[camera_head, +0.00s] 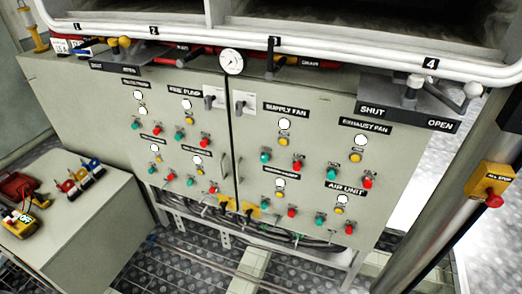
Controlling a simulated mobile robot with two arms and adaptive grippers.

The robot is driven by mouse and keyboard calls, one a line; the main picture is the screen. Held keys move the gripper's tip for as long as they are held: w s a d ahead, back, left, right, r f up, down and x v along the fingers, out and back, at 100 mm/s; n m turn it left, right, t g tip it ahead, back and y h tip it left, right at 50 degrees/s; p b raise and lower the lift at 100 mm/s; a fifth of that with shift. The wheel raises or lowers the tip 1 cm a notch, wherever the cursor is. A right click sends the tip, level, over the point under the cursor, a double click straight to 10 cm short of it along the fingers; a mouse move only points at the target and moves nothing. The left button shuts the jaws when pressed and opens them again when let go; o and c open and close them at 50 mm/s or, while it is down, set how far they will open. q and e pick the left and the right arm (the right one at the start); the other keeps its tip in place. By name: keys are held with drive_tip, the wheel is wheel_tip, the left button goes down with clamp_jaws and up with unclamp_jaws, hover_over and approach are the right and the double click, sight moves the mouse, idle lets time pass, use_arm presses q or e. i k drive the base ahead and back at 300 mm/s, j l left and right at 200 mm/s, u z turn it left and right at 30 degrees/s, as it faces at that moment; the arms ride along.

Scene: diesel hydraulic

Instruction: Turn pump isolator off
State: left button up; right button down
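A grey two-door control cabinet (300,186) fills the middle of the head view. A grey rotary switch (210,100) sits at the top right of its left door, beside the "FIRE PUMP" label (185,90). A similar grey switch (240,104) sits at the top left of the right door. No label reading "pump isolator" is legible, and I cannot tell which switch is the pump isolator or read its setting. Below the fire pump label are a white round lamp (187,104), a green button (180,134) and a red button (205,143). Neither gripper shows.
A white pipe rail (330,48) crosses above the cabinet, with numbered levers and a round gauge (231,61). A yellow stop box (490,184) is on a post at right. A grey bench (90,220) at left holds red, yellow and blue items. Metal grating floor lies in front.

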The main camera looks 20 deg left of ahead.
sight(223, 204)
drive_tip(key=u, duration=1)
